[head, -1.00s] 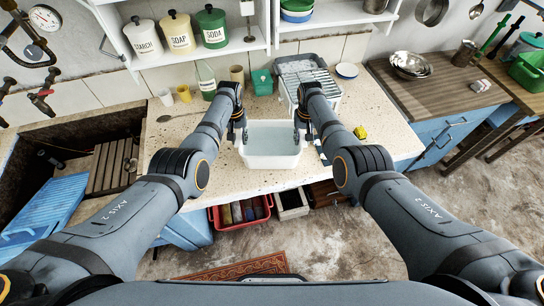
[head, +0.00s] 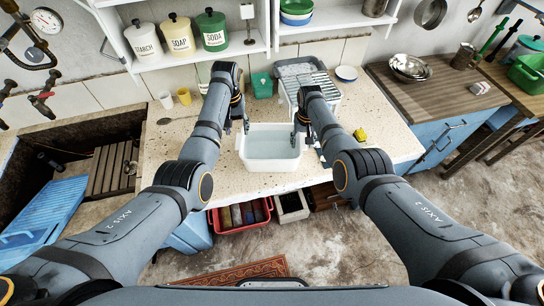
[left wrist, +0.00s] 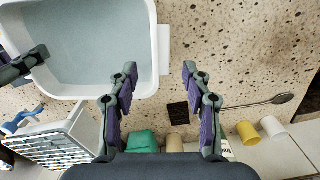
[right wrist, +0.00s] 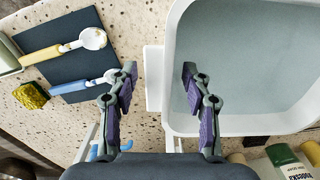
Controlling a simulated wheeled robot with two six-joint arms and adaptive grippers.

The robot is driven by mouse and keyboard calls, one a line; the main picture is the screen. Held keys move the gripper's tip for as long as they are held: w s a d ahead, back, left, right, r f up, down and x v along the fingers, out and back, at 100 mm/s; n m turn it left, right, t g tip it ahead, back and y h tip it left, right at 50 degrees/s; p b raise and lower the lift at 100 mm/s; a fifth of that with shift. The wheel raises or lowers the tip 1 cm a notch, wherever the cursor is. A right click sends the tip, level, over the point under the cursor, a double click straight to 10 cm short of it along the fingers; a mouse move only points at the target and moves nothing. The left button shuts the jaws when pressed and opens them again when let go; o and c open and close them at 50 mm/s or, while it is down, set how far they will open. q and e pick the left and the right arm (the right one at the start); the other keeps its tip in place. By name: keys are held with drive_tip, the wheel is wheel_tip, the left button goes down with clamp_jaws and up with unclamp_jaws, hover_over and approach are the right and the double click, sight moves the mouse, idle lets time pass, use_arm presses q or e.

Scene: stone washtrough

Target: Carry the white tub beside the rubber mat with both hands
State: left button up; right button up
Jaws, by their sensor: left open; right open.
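The white tub (head: 270,163) stands on the speckled counter, with a grey-blue, water-like surface inside. It shows in the left wrist view (left wrist: 150,20) and the right wrist view (right wrist: 240,124). My left gripper (left wrist: 160,69) is open and empty at the tub's left side, near its side handle (left wrist: 163,50). My right gripper (right wrist: 159,69) is open, its fingers either side of the right handle (right wrist: 153,78) and wall, one over the tub's inside. A dark flat mat (right wrist: 62,67), possibly the rubber mat, lies right of the tub under two long-handled utensils. My right arm mostly hides it in the head view.
A yellow sponge (head: 360,134) lies right of the mat. A dish rack (right wrist: 83,150) and a green container (head: 262,84) stand behind the tub. Yellow (head: 184,96) and white cups stand at the back left. The counter left of the tub is mostly clear.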

use_arm(q)
wheel_tip(320, 180, up, 4)
drive_tip(key=shift+w+r, duration=0.1)
drive_tip(key=shift+r, duration=0.05)
use_arm(e)
wheel_tip(320, 180, up, 12)
drive_tip(key=shift+w, duration=0.15)
idle(0.4)
drive_tip(key=shift+d+f, duration=0.1)
